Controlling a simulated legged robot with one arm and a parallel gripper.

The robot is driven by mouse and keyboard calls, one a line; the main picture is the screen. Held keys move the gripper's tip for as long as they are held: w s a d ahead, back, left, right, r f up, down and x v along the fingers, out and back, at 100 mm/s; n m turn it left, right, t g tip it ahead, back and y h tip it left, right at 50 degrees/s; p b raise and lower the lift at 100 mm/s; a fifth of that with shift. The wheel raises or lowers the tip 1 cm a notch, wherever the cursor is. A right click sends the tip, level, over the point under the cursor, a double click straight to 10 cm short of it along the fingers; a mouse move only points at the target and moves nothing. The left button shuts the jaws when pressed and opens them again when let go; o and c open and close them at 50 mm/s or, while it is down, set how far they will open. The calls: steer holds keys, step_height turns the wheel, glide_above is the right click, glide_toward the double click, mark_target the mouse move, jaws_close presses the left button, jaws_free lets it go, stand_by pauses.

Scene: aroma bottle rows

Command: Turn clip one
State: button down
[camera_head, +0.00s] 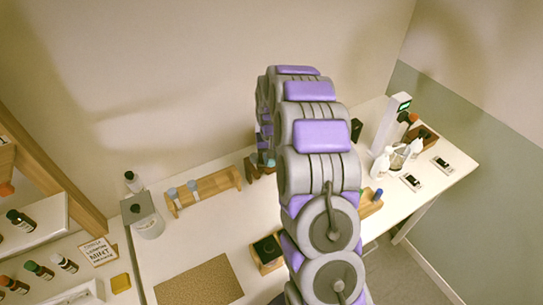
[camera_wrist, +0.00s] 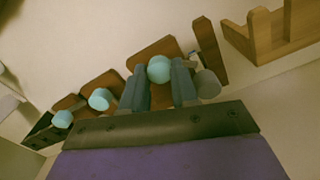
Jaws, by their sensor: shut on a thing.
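In the wrist view, several wooden clips with round knobs stand in a slanted row. My gripper (camera_wrist: 160,90) has its two grey-blue fingers around the teal knob (camera_wrist: 159,69) of one wooden clip (camera_wrist: 152,50), shut on it. Two more teal knobs, one nearer (camera_wrist: 99,99) and one farther (camera_wrist: 61,119), sit to the left, and a grey knob (camera_wrist: 207,84) sits just right of the fingers. Which clip is number one I cannot tell. In the head view, my arm hides most of the clips; a small dark brown piece (camera_head: 252,168) shows beside it.
A wooden rack (camera_head: 204,190) with blue-capped vials stands left of my arm; a wooden rack end (camera_wrist: 285,35) shows at upper right in the wrist view.

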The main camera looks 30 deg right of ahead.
mark_target(271, 160)
steer(key=n+p, duration=0.1)
steer(key=n, duration=0.5)
steer(key=shift+n, duration=0.4)
stand_by(0.4)
steer(key=c, duration=0.9)
jaws_free()
steer(key=shift+o, duration=0.2)
step_height(271, 160, up, 17)
steer(key=shift+r+p, duration=0.15)
steer(key=shift+p, duration=0.25)
